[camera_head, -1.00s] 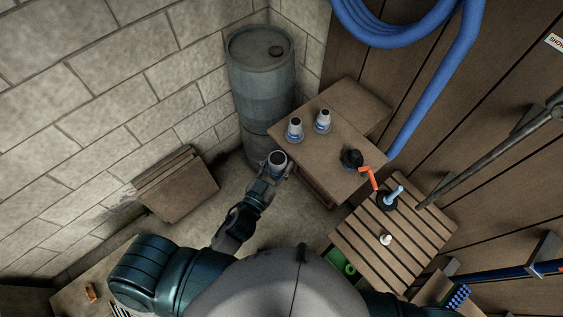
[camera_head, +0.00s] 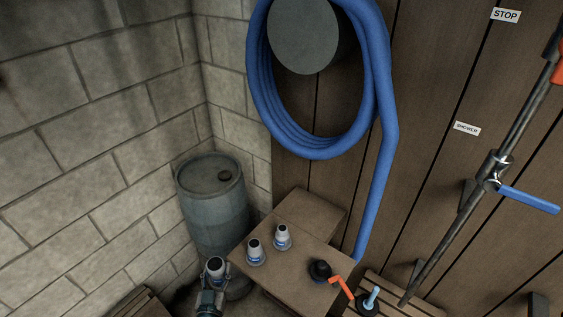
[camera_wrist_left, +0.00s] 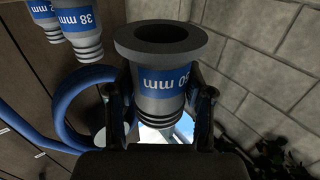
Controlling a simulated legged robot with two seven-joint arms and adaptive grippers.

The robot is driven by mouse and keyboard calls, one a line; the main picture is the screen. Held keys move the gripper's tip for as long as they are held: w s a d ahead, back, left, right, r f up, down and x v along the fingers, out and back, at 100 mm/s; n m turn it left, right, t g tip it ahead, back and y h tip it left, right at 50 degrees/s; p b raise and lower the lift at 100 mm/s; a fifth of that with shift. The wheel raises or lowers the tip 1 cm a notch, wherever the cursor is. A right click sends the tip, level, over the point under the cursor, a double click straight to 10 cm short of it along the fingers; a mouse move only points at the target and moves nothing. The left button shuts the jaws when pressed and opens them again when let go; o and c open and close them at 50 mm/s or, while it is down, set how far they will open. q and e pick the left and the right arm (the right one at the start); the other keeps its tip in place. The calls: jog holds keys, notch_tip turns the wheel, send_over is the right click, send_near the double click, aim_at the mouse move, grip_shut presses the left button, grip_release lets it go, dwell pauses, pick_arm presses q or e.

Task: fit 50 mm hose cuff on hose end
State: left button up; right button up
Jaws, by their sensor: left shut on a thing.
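My left gripper (camera_head: 212,284) is shut on the grey 50 mm hose cuff (camera_head: 216,267), which has a blue label. It holds the cuff left of the small brown table (camera_head: 286,287). In the left wrist view the cuff (camera_wrist_left: 165,77) sits between the fingers, its wide dark flange toward the top and its label upside down. The blue hose (camera_head: 376,190) runs down from a wall coil to behind the table's right side; its end is hidden. My right gripper is not in view.
Two similar cuffs (camera_head: 255,252) (camera_head: 282,237) stand on the table; one reads 38 mm in the left wrist view (camera_wrist_left: 80,22). A black fitting with an orange handle (camera_head: 322,270) is at the table's right edge. A grey barrel (camera_head: 212,205) stands behind-left.

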pick_arm(q)
jog(key=s+d+r+m+h+p, duration=0.1)
jog(key=s+d+r+m+h, duration=0.2)
jog(key=s+d, duration=0.5)
jog(key=shift+s+d+g+h+p, duration=0.35)
jog(key=shift+d+h, duration=0.25)
jog(key=shift+h, duration=0.2)
jog(key=shift+r, duration=0.1)
jog(key=shift+w+d, duration=0.1)
jog(key=shift+w, duration=0.2)
jog(key=w+d, duration=0.3)
jog(key=w+d+f+p, duration=0.1)
jog(key=w+d, duration=0.2)
jog(key=w, duration=0.1)
jog(key=w+d+p, duration=0.1)
jog(key=w+d, duration=0.2)
jog(key=shift+w+d+f, duration=0.15)
jog(key=shift+d, duration=0.25)
jog(key=f, duration=0.2)
jog(key=w, duration=0.1)
jog(key=shift+d+f, duration=0.35)
jog(key=shift+f, duration=0.3)
jog(key=shift+f, duration=0.1)
